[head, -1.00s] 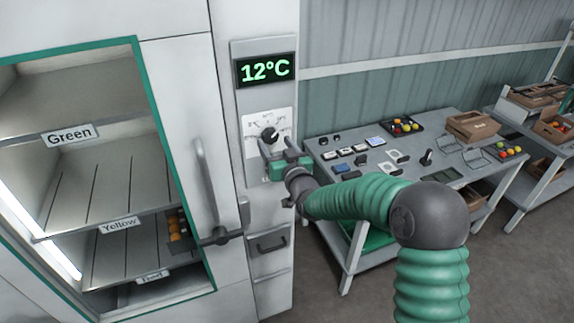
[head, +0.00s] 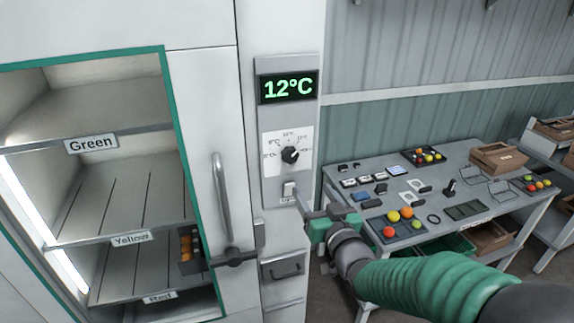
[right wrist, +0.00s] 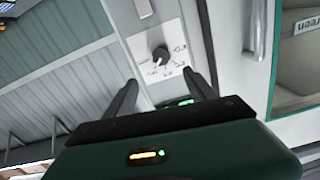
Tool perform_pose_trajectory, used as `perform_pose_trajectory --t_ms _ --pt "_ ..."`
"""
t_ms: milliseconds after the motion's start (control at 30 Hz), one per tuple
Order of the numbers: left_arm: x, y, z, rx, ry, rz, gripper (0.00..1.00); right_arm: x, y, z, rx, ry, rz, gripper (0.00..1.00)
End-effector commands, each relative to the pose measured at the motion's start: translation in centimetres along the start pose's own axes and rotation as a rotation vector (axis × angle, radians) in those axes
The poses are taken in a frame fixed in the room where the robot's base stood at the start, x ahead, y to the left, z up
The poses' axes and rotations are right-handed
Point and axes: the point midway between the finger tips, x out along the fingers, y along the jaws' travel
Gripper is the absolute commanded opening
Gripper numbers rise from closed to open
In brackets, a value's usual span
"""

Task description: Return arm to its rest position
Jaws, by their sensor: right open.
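My right gripper (head: 314,203) is open and empty in the head view, to the lower right of the temperature dial and apart from it. The black dial knob (head: 290,155) sits on a white scale plate on the cabinet's control panel. It also shows in the right wrist view (right wrist: 160,53), beyond and between my two spread dark fingers (right wrist: 158,88). The display (head: 289,89) above the dial reads 12°C in green. A small white switch (head: 289,190) is below the dial, close to my gripper. My left gripper is not in view.
The cabinet (head: 222,60) has shelves labelled Green, Yellow and Red, and a long handle (head: 222,200). My right forearm passes before the table's front.

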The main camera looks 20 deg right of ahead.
Motion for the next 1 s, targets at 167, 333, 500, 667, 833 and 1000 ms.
perform_pose_trajectory --t_ms 167,333,500,667,833,1000 --pt "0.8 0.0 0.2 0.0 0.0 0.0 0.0 -0.6 0.0 3.7 -0.015 -0.117 0.017 0.64" --pt "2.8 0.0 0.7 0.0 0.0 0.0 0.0 -6.2 0.3 16.2 -0.056 -0.561 0.073 0.64" --pt "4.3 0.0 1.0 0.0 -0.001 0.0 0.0 -16.5 0.2 26.1 -0.078 -1.033 0.104 0.64" --pt "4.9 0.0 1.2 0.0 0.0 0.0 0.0 -23.2 -0.2 29.3 -0.076 -1.288 0.104 0.64" --pt "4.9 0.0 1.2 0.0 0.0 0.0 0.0 -24.5 -0.3 29.6 -0.074 -1.337 0.103 0.64" --pt "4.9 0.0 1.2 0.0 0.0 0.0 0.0 -24.5 -0.3 29.6 -0.074 -1.337 0.103 0.64"
